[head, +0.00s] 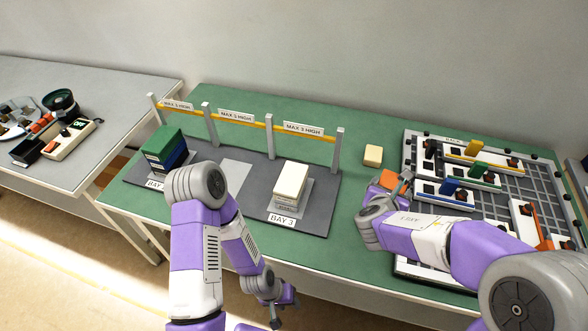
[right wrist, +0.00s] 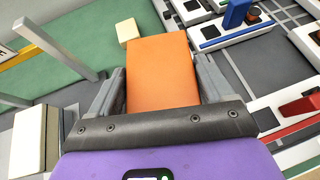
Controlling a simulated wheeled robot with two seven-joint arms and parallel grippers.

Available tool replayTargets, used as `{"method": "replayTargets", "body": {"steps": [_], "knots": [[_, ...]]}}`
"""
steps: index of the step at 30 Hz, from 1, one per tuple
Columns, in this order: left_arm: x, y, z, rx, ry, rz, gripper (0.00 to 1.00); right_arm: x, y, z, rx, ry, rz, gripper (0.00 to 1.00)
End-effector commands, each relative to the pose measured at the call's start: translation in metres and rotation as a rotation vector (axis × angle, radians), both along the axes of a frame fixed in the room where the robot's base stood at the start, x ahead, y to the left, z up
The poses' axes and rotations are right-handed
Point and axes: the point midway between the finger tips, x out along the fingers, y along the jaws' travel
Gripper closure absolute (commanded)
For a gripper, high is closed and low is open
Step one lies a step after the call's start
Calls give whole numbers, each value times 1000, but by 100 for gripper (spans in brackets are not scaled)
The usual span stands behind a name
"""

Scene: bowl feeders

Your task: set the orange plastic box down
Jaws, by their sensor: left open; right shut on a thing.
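The orange plastic box (head: 389,179) is between the fingers of my right gripper (head: 400,184), just left of the grey grid board. In the right wrist view the orange box (right wrist: 162,72) fills the gap between both fingers, and the gripper is shut on it. I cannot tell whether its underside touches the green table. My left gripper (head: 282,309) is open and empty, low in front of the table's front edge.
A rack holds a green, blue and dark stack (head: 165,147) at left, a bare middle pad (head: 234,176) and a cream stack (head: 290,180) in bay 3, under yellow height bars. A cream block (head: 373,155) lies behind the orange box. The grid board (head: 408,150) carries several parts.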

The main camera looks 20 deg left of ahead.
Motion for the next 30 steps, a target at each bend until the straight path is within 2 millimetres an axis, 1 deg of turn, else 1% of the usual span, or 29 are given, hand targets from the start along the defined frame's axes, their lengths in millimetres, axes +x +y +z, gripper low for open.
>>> {"method": "replayTargets", "body": {"steps": [1, 2, 3, 5, 6, 8, 9, 12, 15, 18, 20, 25, 27, 30], "knots": [[-1, 0, 5, 0, 1, 0, 57, 14, 28, 13, 4, -5, 24, 59], [-1, 0, 6, 0, 1, 0, 57, 21, 44, 19, 3, -5, 35, 59], [-1, 0, 8, 0, 1, 0, 57, 29, 65, 26, 4, -3, 49, 59], [-1, 0, 11, 0, 1, 0, 57, 38, 99, 37, 4, -2, 72, 59], [-1, 0, 12, 0, 1, 0, 57, 42, 122, 42, 5, -1, 88, 59], [0, 0, 15, 0, 1, 0, 57, 46, 154, 50, 3, 0, 110, 59], [0, 0, 16, 0, 1, 0, 57, 47, 175, 55, 4, 0, 127, 59], [0, 0, 19, 0, 1, 0, 57, 45, 218, 62, 1, 1, 162, 59], [0, 0, 21, 0, 1, 0, 57, 42, 248, 67, 1, 1, 186, 59], [0, 0, 21, 0, 1, 0, 57, 39, 264, 67, 0, 1, 201, 59], [0, 0, 18, 0, 1, 0, 57, 39, 268, 61, -2, 2, 204, 59], [0, 0, 6, 0, 1, 0, 57, 38, 269, 30, -3, 2, 206, 59], [0, 0, 4, 0, 1, 0, 57, 38, 269, 23, -1, 1, 206, 59], [0, 0, 3, 0, 1, 0, 57, 39, 269, 17, 0, 0, 205, 59]]}}
